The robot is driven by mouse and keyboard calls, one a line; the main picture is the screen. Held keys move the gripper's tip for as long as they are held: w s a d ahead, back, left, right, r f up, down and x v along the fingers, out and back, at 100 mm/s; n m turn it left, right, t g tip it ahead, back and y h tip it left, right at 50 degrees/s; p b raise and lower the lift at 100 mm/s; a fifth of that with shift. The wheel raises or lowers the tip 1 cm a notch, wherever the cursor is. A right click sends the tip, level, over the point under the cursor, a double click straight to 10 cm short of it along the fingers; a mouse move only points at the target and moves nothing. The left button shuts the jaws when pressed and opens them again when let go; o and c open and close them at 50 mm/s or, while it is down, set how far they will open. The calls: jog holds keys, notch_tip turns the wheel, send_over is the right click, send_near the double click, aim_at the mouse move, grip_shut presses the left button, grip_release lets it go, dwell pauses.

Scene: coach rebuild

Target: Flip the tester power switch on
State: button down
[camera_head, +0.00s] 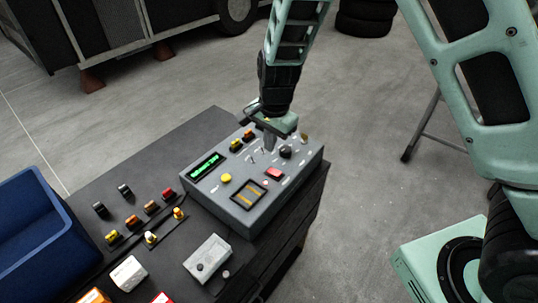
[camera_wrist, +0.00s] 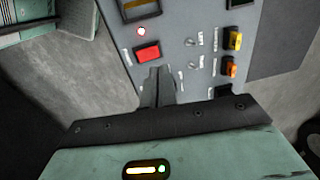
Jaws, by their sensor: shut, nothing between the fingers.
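The tester (camera_head: 222,207) is a grey box with a sloped panel on a dark bench; its display (camera_head: 206,166) glows green. A red rocker switch (camera_head: 274,173) sits on the panel; it also shows in the wrist view (camera_wrist: 148,52), beside a glowing red lamp (camera_wrist: 140,31). Small metal toggle switches (camera_wrist: 190,42) stand near it. The labels are too small to read, so I cannot tell which is the power switch. My gripper (camera_head: 269,144) is shut and empty, pointing down over the far part of the panel. Its fingertips (camera_wrist: 160,70) appear close to the red switch; contact is unclear.
A black knob (camera_head: 285,152) and yellow and orange parts (camera_head: 236,146) stand close to my gripper. A blue bin (camera_head: 35,225), a small grey box (camera_head: 207,258) and several connectors occupy the bench to the left.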

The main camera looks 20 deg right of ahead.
notch_tip(320, 180, up, 6)
jog(key=shift+w+a+r+b, duration=0.15)
jog(key=shift+w+a+b, duration=0.1)
jog(key=shift+w+b, duration=0.2)
jog(key=shift+s, duration=0.15)
jog(key=s+r+n+g+b, duration=0.1)
jog(key=s+r+n+b, duration=0.1)
jog(key=s+n, duration=1.6)
jog(key=s+a+b, duration=0.1)
jog(key=s, duration=0.9)
jog(key=shift+s+n+b, duration=0.3)
jog(key=shift+s+b, duration=0.05)
jog(key=shift+b, duration=0.05)
